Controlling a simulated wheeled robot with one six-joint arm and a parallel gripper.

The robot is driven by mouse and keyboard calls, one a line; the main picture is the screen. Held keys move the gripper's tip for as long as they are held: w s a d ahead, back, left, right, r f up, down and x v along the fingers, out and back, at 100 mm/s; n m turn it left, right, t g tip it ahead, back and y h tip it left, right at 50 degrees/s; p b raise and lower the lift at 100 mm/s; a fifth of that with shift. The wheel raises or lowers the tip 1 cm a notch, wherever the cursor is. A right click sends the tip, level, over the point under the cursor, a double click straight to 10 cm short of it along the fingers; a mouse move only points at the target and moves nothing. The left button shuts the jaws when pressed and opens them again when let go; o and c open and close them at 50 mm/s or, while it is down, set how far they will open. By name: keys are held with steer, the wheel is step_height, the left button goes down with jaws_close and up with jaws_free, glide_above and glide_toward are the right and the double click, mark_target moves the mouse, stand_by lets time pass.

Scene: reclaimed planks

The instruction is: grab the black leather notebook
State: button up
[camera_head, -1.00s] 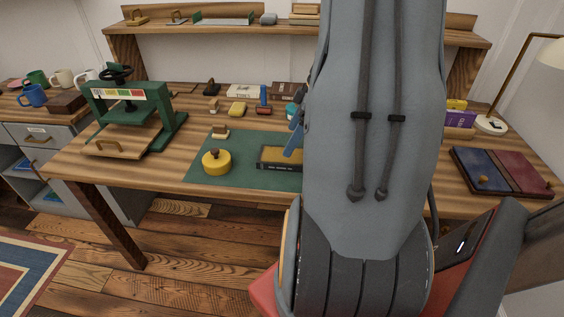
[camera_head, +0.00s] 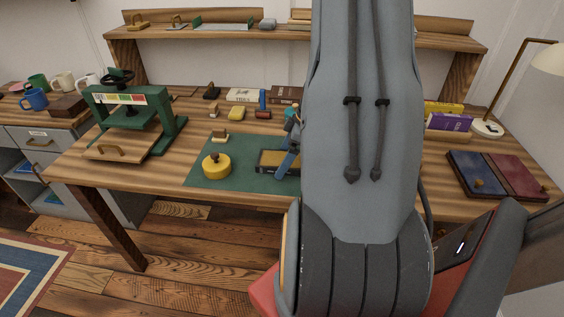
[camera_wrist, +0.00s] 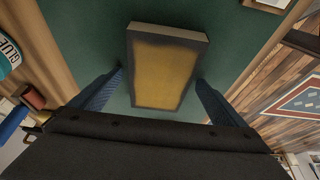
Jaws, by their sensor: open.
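The notebook (camera_head: 273,157) lies on the green mat (camera_head: 240,177), partly hidden by my arm in the head view. It has dark edges and a yellow-brown upper face. In the wrist view the notebook (camera_wrist: 163,70) lies between the two blue fingers of my gripper (camera_wrist: 160,77), one on each side. The fingers are open, with a gap showing on either side; contact is not visible. In the head view one blue finger of my gripper (camera_head: 286,163) shows at the notebook, and the rest is hidden behind my arm.
A round yellow object (camera_head: 217,165) sits left of the notebook on the mat. A green press (camera_head: 130,115) stands at the left. Blue and red books (camera_head: 497,174) lie at the right. A glue pot (camera_wrist: 8,57) is at the wrist view's left.

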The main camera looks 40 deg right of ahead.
steer(key=shift+c, duration=0.2)
steer(key=c, duration=1.2)
steer(key=shift+r, duration=0.1)
steer(key=shift+c, duration=0.2)
